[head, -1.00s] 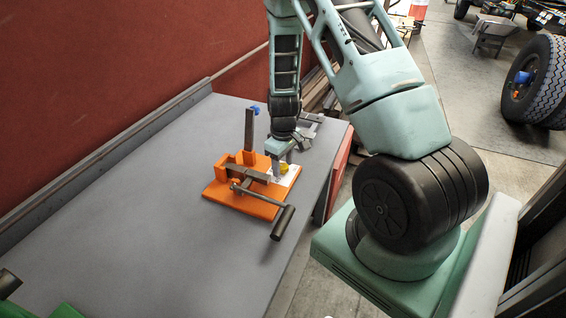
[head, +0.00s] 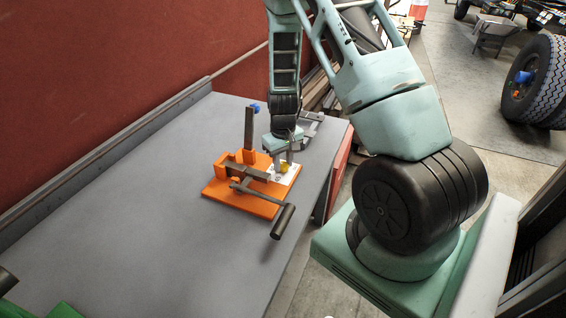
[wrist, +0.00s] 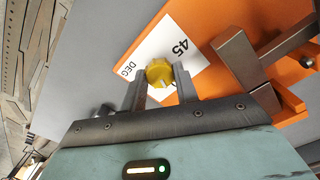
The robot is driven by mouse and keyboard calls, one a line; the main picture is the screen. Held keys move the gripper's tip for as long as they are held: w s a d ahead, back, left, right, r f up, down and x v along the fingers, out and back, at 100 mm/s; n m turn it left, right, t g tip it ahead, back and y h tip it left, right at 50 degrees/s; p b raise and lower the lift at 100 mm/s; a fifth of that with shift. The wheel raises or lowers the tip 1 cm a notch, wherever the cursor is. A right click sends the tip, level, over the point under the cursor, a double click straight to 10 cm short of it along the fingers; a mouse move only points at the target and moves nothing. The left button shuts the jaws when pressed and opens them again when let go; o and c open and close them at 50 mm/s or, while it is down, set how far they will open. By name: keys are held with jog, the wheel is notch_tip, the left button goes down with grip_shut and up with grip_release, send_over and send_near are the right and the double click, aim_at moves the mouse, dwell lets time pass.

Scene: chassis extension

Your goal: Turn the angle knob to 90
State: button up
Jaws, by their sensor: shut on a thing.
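The yellow angle knob (wrist: 160,72) sits on a white plate (wrist: 199,56) that reads "45" and "DEG". In the wrist view, my gripper (wrist: 161,83) has a finger on each side of the knob and is shut on it. A small pale mark shows on the knob's near side; the full dial around it is partly hidden by the fingers. In the head view, my gripper (head: 284,161) comes down from above onto the knob (head: 285,168), at the right end of the orange fixture base (head: 240,202).
A grey metal tool (head: 309,122) lies behind. The grey table (head: 160,200) is mostly clear to the left, with a red wall (head: 90,70) beyond.

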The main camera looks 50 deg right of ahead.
aim_at(283, 164)
jog(key=m, duration=1.1)
jog(key=shift+r+m, duration=0.1)
jog(key=shift+m, duration=0.3)
dwell(0.3)
jog(key=o, duration=1)
notch_tip(283, 164, up, 17)
jog(key=shift+r, duration=0.15)
